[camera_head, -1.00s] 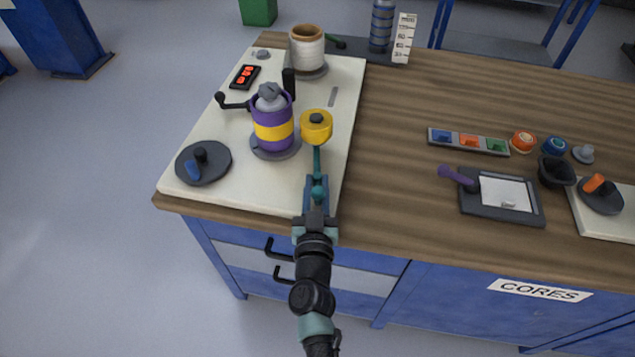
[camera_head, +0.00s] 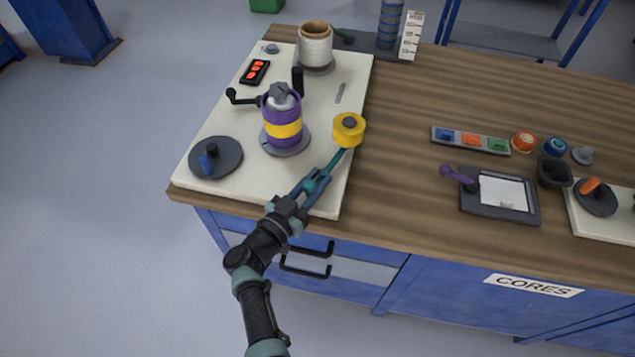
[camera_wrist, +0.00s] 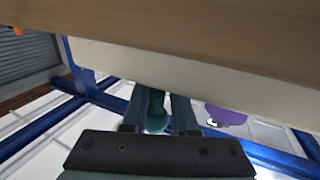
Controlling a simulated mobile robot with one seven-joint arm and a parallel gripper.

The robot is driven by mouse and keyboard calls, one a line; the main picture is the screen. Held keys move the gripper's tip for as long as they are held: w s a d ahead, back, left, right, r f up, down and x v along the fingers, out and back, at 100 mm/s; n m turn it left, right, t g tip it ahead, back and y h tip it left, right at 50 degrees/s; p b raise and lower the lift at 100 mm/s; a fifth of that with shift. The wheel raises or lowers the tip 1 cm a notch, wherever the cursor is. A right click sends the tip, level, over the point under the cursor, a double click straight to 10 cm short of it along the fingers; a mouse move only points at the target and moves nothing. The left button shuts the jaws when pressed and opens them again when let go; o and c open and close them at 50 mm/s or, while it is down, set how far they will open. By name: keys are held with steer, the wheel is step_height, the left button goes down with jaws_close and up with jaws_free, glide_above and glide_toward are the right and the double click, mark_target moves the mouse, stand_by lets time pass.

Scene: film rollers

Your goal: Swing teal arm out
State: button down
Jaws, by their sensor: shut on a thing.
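The teal arm (camera_head: 336,161) is a thin bar on the cream board. A yellow roller (camera_head: 348,129) with a dark centre sits at its far end, to the right of the purple and yellow roll (camera_head: 282,122) and apart from it. My gripper (camera_head: 314,181) is shut on the teal knob at the near end of the arm, over the board's front part. In the wrist view the teal knob (camera_wrist: 157,112) shows between my two fingers. The arm's pivot cannot be made out.
The cream board (camera_head: 225,118) also carries a dark disc with a blue handle (camera_head: 216,157), a crank (camera_head: 240,97), an orange-button box (camera_head: 255,72) and a white spool (camera_head: 315,45). A tray of coloured blocks (camera_head: 470,140) lies right. Bare wood (camera_head: 405,185) lies between.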

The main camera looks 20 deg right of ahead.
steer(key=shift+s+d+f+m+g+h, duration=0.3)
steer(key=shift+s+d+f+m+g, duration=0.1)
steer(key=shift+s+g, duration=0.1)
steer(key=c, duration=0.9)
jaws_free()
steer(key=shift+r, duration=0.1)
steer(key=shift+o, duration=0.3)
steer(key=shift+w+a+r, duration=0.1)
steer(key=shift+w+r, duration=0.05)
steer(key=shift+w+a+r, duration=0.15)
steer(key=shift+a, duration=0.1)
steer(key=p+v, duration=0.2)
steer(key=v, duration=1)
steer(key=shift+s+a, duration=0.25)
steer(key=shift+s, duration=0.15)
